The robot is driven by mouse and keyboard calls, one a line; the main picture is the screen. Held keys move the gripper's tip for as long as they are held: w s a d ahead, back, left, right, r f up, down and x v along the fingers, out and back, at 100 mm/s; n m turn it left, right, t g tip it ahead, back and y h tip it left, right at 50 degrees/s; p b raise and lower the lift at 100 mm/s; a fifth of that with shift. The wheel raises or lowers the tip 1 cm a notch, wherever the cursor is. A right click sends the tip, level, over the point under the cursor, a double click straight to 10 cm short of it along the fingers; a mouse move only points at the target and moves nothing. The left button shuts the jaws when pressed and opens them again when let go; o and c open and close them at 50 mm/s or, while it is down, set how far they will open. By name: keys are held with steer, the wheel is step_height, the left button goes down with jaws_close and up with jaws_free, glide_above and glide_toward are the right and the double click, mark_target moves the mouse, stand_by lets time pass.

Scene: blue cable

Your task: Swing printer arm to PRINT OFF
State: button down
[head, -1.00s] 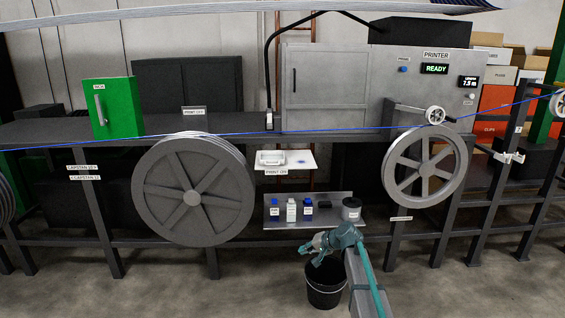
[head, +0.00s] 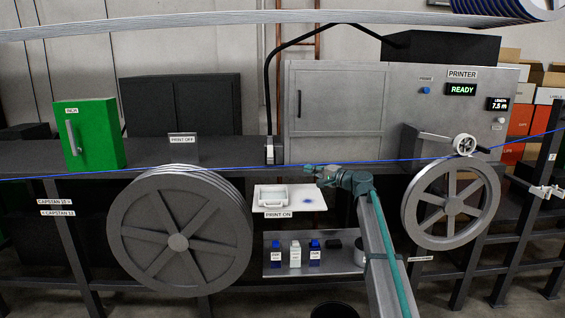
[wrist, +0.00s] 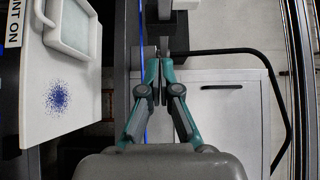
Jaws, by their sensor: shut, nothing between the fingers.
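The printer arm is a black curved tube (head: 267,75) that comes down from the printer to a small grey-and-black head (head: 270,152) at the blue cable (head: 225,166). The tube also shows in the wrist view (wrist: 235,52). The PRINT OFF sign (head: 182,140) stands left of the head; the PRINT ON sign (head: 278,215) is below it. My gripper (head: 312,173) is shut and empty, just right of the head at about cable height. In the wrist view my gripper's fingertips (wrist: 160,68) point toward the end of the tube; whether they touch it I cannot tell.
A white shelf (head: 312,198) with a tray and blue ink spot lies below my gripper. The printer cabinet (head: 335,100) is behind. Capstan wheels (head: 178,243) stand left and right (head: 450,205). A lower shelf (head: 342,262) holds several bottles.

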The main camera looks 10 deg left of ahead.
steer(key=w+a+p, duration=0.4)
steer(key=a+p, duration=0.1)
steer(key=a, duration=0.7)
steer(key=shift+w+p, duration=0.3)
steer(key=shift+p, duration=0.05)
steer(key=shift+r, duration=0.15)
steer(key=shift+s+a, duration=0.1)
